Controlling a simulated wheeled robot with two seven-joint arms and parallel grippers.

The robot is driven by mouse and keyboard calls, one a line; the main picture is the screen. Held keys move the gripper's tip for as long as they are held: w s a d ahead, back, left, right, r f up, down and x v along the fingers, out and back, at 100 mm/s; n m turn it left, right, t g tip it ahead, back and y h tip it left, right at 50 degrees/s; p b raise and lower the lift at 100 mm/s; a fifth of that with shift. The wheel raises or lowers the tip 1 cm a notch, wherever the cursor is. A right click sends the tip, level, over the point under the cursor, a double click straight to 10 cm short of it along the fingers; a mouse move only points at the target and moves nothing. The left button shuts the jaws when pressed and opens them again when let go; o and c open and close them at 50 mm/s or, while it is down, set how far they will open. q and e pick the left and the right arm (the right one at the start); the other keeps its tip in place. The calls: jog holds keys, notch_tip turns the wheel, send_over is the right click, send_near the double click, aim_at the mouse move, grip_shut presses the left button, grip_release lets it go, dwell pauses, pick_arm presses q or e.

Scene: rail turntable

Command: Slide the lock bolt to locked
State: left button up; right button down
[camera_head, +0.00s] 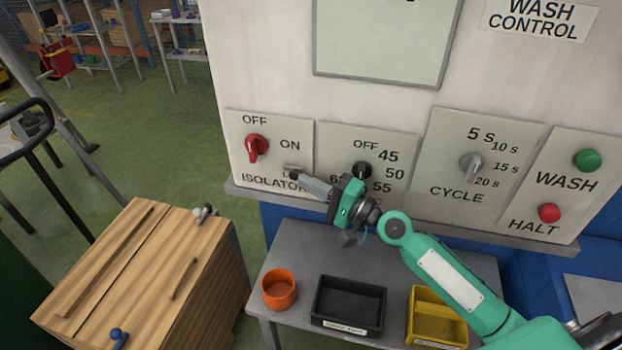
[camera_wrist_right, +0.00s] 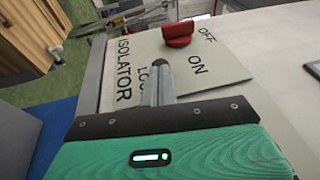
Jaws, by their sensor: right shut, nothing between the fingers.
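The isolator panel (camera_head: 238,182) is on the left of the white control box, with a red switch (camera_head: 256,147). The panel also shows in the right wrist view (camera_wrist_right: 215,75), with its red switch (camera_wrist_right: 178,32). A small dark, rounded knob (camera_head: 291,171), apparently the lock bolt, is at the panel's lower right, by the partly covered lettering. It also shows in the right wrist view (camera_wrist_right: 155,71). My right gripper (camera_head: 306,179) is shut and empty, its fingertips at the knob; I cannot tell whether they touch. My left gripper is out of view.
A dark selector knob (camera_head: 362,170) is just behind my right gripper. The cycle panel (camera_head: 470,165) and the green button (camera_head: 588,160) are further right. Below, a grey table (camera_head: 300,240) holds an orange cup (camera_head: 279,289) and bins. A wooden cabinet (camera_head: 150,270) stands left.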

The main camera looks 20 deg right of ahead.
aim_at(291, 172)
dwell(0.3)
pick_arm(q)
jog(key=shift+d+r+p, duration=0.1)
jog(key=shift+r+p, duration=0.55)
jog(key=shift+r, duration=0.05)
pick_arm(e)
jog(key=w+a, duration=0.2)
jog(key=shift+a, duration=0.4)
jog(key=shift+s, duration=0.1)
